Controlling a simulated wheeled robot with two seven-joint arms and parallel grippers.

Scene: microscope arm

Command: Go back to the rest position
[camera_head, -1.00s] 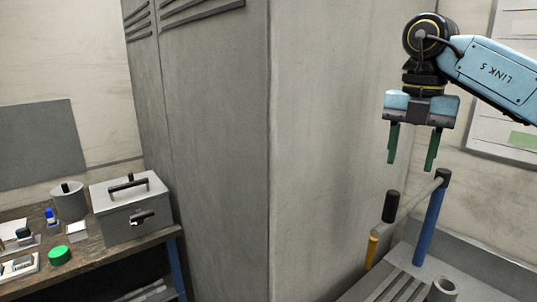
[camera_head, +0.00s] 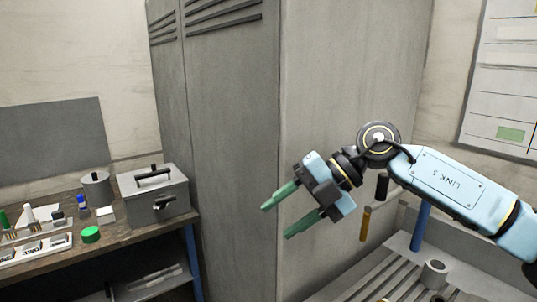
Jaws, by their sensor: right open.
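My right gripper (camera_head: 280,212) is in the head view, in front of the grey locker, with its arm coming in from the right. Its two green fingers are spread apart, point to the lower left, and have nothing between them. My left gripper is not in view. A microscope arm is not clearly recognisable in this view.
A grey locker (camera_head: 232,120) stands in the middle. At left a workbench (camera_head: 140,224) carries a grey metal box (camera_head: 153,197), a green-capped item (camera_head: 90,234), a grey pot (camera_head: 96,186) and small parts. At lower right is a slatted grey surface (camera_head: 375,275) with a blue post (camera_head: 421,226).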

